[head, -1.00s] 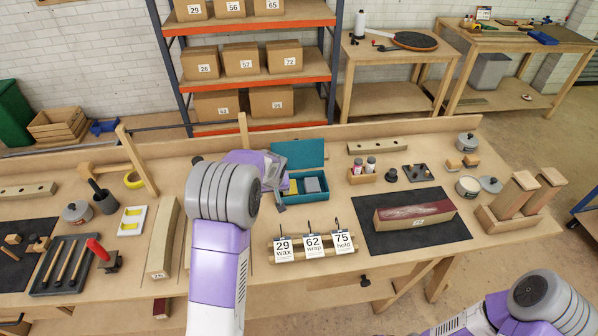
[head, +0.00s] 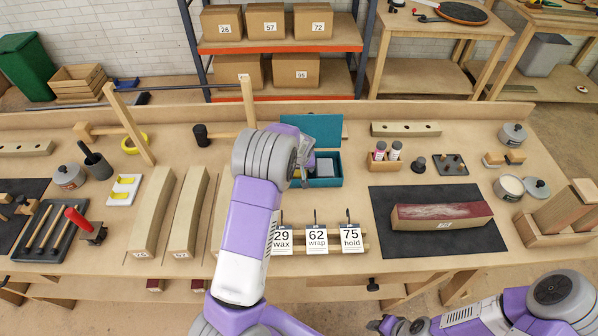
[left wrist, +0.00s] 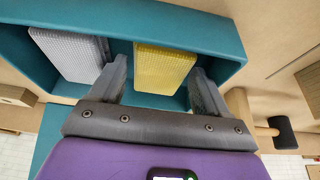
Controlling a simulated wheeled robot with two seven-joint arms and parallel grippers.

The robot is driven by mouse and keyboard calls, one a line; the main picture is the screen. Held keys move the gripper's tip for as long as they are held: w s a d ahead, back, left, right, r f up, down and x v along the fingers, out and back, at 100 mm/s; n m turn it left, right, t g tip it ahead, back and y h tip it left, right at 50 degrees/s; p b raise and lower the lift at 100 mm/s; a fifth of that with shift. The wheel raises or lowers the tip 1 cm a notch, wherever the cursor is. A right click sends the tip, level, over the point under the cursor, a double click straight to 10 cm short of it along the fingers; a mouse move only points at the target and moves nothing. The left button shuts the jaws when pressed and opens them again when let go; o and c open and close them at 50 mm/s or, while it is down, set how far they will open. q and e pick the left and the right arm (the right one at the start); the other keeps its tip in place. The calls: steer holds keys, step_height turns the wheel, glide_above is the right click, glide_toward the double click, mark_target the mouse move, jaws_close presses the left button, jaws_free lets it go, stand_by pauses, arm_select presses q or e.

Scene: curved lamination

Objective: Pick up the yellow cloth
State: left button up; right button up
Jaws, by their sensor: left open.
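The yellow cloth (left wrist: 164,68) is a folded, textured pad inside the teal box (left wrist: 130,17) in the left wrist view. My left gripper (left wrist: 158,75) is open, with one finger towards each side of the cloth. I cannot tell whether the fingers touch it. In the head view my left gripper (head: 302,177) is at the left part of the teal box (head: 334,180) and hides the yellow cloth. My right gripper (head: 396,325) is low at the bottom edge, away from the box, and its jaws are unclear.
A grey cloth (left wrist: 70,55) lies left of the yellow one in the box. The box's raised lid (head: 312,127) stands behind. Cards on a rack (head: 316,240) stand in front. A bottle holder (head: 383,163) is to the right. A black mat (head: 405,245) carries a long block.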

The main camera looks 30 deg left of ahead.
arm_select(q)
steer(key=shift+w+f, duration=0.1)
steer(key=shift+f, duration=0.2)
steer(key=c, duration=0.7)
step_height(320, 180, up, 10)
steer(key=shift+r+p, duration=0.1)
steer(key=shift+p, duration=0.8)
steer(key=shift+c, duration=0.2)
